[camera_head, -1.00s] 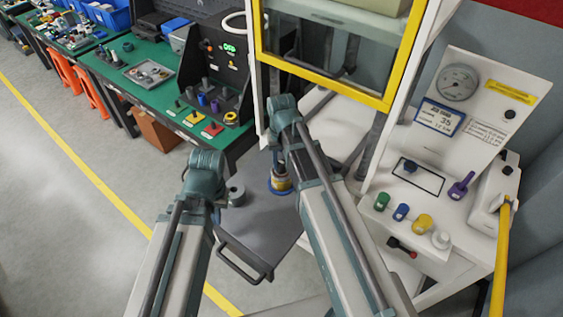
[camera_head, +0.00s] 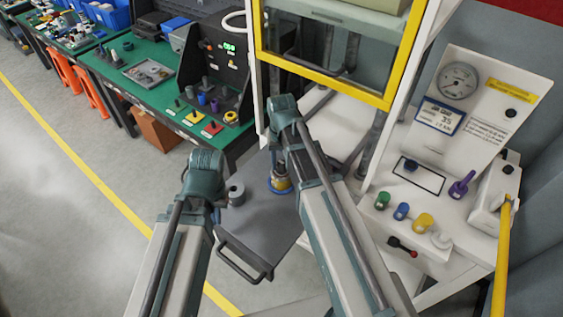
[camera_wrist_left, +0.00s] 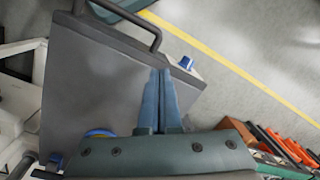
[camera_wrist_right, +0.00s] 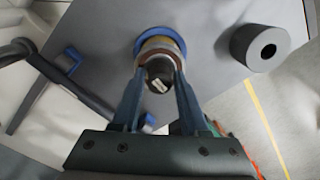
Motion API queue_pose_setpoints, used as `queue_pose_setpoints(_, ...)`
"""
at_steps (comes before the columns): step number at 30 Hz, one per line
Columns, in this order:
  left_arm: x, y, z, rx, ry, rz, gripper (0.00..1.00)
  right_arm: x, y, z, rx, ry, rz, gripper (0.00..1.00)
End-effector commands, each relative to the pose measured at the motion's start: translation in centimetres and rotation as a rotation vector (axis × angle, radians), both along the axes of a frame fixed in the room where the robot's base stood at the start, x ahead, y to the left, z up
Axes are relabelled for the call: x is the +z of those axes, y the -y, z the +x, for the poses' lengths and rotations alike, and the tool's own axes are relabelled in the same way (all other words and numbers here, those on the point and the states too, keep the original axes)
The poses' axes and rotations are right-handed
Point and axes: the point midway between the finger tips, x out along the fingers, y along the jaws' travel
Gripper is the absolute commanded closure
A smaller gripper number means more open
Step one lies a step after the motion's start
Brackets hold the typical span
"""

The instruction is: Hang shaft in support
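A shaft-like part (camera_wrist_right: 160,66) with a dark end, tan and reddish bands and a blue ring stands on the grey cart top (camera_wrist_right: 212,85). It also shows in the head view (camera_head: 281,184), partly hidden by my right arm. My right gripper (camera_wrist_right: 159,76) has one finger on each side of its dark end; I cannot tell whether the fingers press on it. My left gripper (camera_wrist_left: 158,72) has its fingers together with nothing visible between them, over the cart top. I cannot clearly identify the support.
A yellow-framed white machine (camera_head: 385,103) and a gauge panel (camera_head: 468,115) stand right. A green workbench (camera_head: 120,88) stands back left. The floor at left is clear.

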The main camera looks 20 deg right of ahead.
Motion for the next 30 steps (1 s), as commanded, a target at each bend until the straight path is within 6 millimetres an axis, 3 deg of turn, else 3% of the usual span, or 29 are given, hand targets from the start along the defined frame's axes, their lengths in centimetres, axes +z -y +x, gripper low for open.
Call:
queue_pose_setpoints(7, 0.0, 0.0, 0.0, 0.000, 0.000, 0.000, 1.00, 0.0, 0.0, 0.0, 0.000, 0.000, 0.000, 0.57)
queue_pose_setpoints(13, 0.0, 0.0, 0.0, 0.000, 0.000, 0.000, 1.00, 0.0, 0.0, 0.0, 0.000, 0.000, 0.000, 0.22)
queue_pose_setpoints(23, 0.1, 0.0, 0.0, 0.000, 0.000, 0.000, 1.00, 0.1, 0.0, 0.0, 0.000, 0.000, 0.000, 0.22)
queue_pose_setpoints(30, 1.2, 0.0, 0.0, 0.000, 0.000, 0.000, 1.00, 1.2, 0.0, 0.0, 0.000, 0.000, 0.000, 0.22)
